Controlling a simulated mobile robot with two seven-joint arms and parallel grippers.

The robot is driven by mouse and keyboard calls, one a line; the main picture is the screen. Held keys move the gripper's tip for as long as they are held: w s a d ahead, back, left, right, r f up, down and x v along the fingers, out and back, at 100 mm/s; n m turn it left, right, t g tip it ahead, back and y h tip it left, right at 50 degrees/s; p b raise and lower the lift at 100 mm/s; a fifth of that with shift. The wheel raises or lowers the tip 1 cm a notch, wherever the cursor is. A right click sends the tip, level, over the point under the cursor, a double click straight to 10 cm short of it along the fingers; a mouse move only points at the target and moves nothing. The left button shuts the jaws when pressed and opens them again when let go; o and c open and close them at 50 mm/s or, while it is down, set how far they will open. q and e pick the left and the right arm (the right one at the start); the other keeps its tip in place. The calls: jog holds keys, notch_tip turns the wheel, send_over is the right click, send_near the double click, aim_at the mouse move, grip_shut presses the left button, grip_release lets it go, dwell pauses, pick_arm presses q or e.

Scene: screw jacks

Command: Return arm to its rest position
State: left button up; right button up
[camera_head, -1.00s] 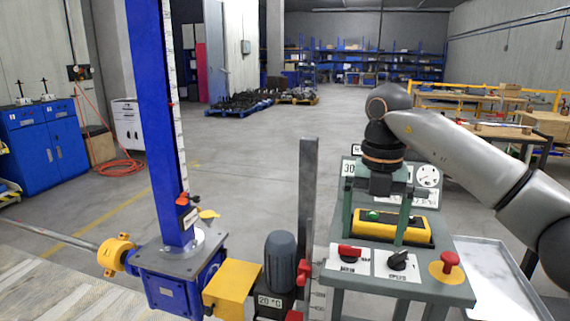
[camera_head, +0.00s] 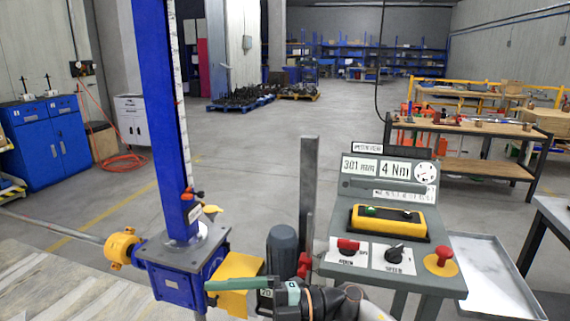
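My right arm comes in at the bottom centre. Its dark wrist and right gripper (camera_head: 250,287) are low in the picture, in front of the motor and the yellow box. A long green finger points left across the yellow box's lower part. A second green piece shows beside the wrist, but the gap between the fingers cannot be made out. No held object shows. My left gripper is not seen clearly in this view.
The blue screw jack column (camera_head: 160,110) stands at left on its blue gearbox (camera_head: 175,285). The grey motor (camera_head: 282,248) and yellow box (camera_head: 236,266) are close to my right gripper. A grey tray (camera_head: 490,270) is at right. Open floor lies behind.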

jog(key=w+d+f+m+t+h+p, duration=0.1)
jog(key=d+f+m+t+h, duration=0.4)
jog(key=d+f+m+t, duration=0.6)
jog(key=w+d+f+m+t+h, duration=0.1)
jog(key=d+f+m+t+h, duration=0.35)
jog(key=m+t, duration=0.65)
jog(key=s+d+f+m+g+h, duration=0.3)
jog(key=s+d+f+m+g, duration=0.1)
jog(key=s+f, duration=0.4)
jog(key=s+d+f+m+g+h+p, duration=0.1)
jog(key=s+d+f+m+g+h, duration=0.3)
jog(key=s+d+f, duration=0.3)
notch_tip(320, 180, down, 2)
jog(key=s+m+g, duration=0.1)
jog(key=s, duration=0.2)
jog(key=shift+g, duration=0.4)
jog(key=shift+w+f, duration=0.1)
